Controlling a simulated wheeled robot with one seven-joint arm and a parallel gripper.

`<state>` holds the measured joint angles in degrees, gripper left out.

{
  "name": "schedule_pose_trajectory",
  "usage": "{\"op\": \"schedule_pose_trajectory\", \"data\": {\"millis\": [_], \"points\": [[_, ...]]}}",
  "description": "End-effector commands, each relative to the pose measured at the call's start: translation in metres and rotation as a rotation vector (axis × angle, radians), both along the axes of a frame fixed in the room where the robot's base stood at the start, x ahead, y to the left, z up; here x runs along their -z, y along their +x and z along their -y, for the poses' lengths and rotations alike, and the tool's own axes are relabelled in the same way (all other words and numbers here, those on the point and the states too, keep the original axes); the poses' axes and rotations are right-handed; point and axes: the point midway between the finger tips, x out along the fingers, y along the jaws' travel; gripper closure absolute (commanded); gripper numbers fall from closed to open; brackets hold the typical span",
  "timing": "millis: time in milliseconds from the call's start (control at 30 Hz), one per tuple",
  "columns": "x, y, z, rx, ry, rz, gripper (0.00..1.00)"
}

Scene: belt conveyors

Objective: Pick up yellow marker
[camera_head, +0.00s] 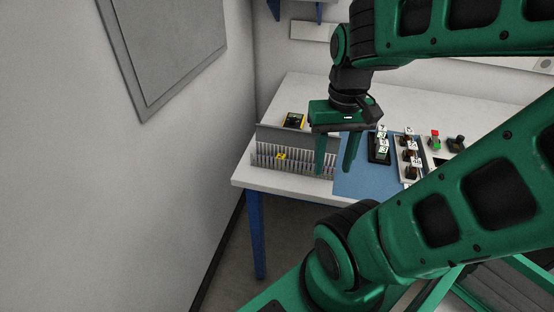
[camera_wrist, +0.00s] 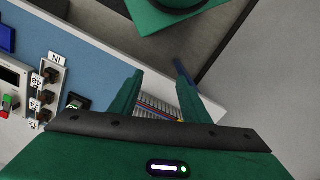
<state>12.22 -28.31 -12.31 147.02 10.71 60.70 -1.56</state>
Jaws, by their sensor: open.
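A small yellow item (camera_head: 281,156), which may be the yellow marker, shows at the front of a grey slotted rack (camera_head: 268,133) on the white table. Its exact shape is too small to tell. My gripper (camera_head: 334,170) is open and empty, pointing down at the right end of the rack, to the right of the yellow item. In the wrist view my gripper's two fingers (camera_wrist: 159,72) are spread apart, with part of the rack (camera_wrist: 157,105) showing between them. A tiny yellow patch shows by the right finger, mostly hidden by my gripper.
A blue mat (camera_head: 354,180) with several switch and button modules (camera_head: 410,157) lies to the right. A wall stands left of the table (camera_head: 300,91). The table's back part is clear.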

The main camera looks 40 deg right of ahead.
Motion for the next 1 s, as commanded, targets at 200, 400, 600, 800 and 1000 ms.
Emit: {"op": "schedule_pose_trajectory", "data": {"millis": [200,400,600,800,1000], "points": [[-0.005,0.016,0.012,-0.245,0.005,0.013,0.58],[-0.007,0.051,0.017,-0.718,0.015,0.021,0.58],[-0.006,0.089,0.021,-1.212,0.02,0.029,0.58],[-0.003,0.127,0.023,-1.707,0.023,0.033,0.58],[0.003,0.163,0.023,-2.188,0.025,0.031,0.58]]}}
